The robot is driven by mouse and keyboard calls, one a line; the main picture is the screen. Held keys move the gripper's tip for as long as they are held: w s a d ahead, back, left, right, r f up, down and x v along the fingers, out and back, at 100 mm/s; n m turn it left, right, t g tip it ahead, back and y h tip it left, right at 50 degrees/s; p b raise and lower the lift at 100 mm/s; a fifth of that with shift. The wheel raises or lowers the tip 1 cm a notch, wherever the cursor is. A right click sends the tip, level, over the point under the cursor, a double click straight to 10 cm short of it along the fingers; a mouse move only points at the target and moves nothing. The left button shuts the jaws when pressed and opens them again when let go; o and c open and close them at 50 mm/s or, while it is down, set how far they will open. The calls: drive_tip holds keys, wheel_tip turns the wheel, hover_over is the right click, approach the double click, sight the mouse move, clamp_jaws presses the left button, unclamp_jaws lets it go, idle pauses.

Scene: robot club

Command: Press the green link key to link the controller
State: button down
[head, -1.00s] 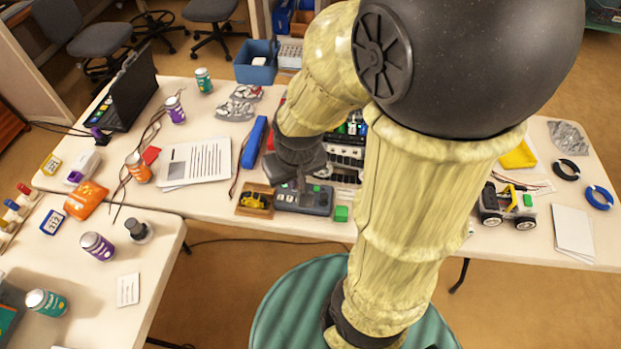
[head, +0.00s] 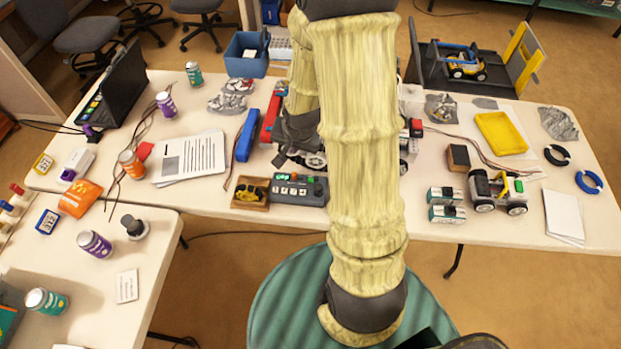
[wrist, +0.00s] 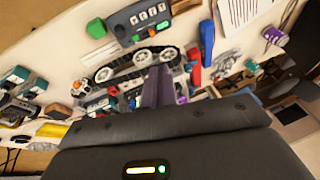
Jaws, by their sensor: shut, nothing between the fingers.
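The controller (head: 300,189) is a dark grey box near the table's front edge, with a lit green display and several pale keys. It also shows at the top of the wrist view (wrist: 166,12). In the head view my arm hides the fingertips. Whether the green key is pressed down I cannot tell.
A green block (wrist: 97,28) lies beside the controller. A wooden tray with a yellow toy car (head: 252,191) stands at its left. A blue bar (head: 247,136) and papers (head: 192,158) lie further left. A wheeled toy (head: 498,192) stands to the right.

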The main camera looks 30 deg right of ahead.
drive_tip(key=w+d+f+m+t, duration=0.2)
drive_tip(key=w+d+f+m, duration=0.3)
drive_tip(key=f+m, duration=0.3)
drive_tip(key=m+t+y+p, duration=0.2)
drive_tip(key=m+t, duration=0.1)
drive_tip(key=m, duration=0.6)
hover_over(313, 182)
wheel_tip(313, 182, down, 11)
drive_tip(key=shift+r, duration=0.2)
drive_tip(key=shift+f, duration=0.15)
wheel_tip(313, 182, down, 9)
drive_tip(key=b, duration=0.6)
drive_tip(key=shift+r+b, duration=0.2)
drive_tip(key=shift+b, duration=0.15)
drive_tip(key=shift+f+b, duration=0.3)
drive_tip(key=shift+f, duration=0.1)
drive_tip(key=shift+f+b, duration=0.35)
drive_tip(key=shift+f, duration=0.1)
idle(0.9)
drive_tip(key=shift+r, duration=0.1)
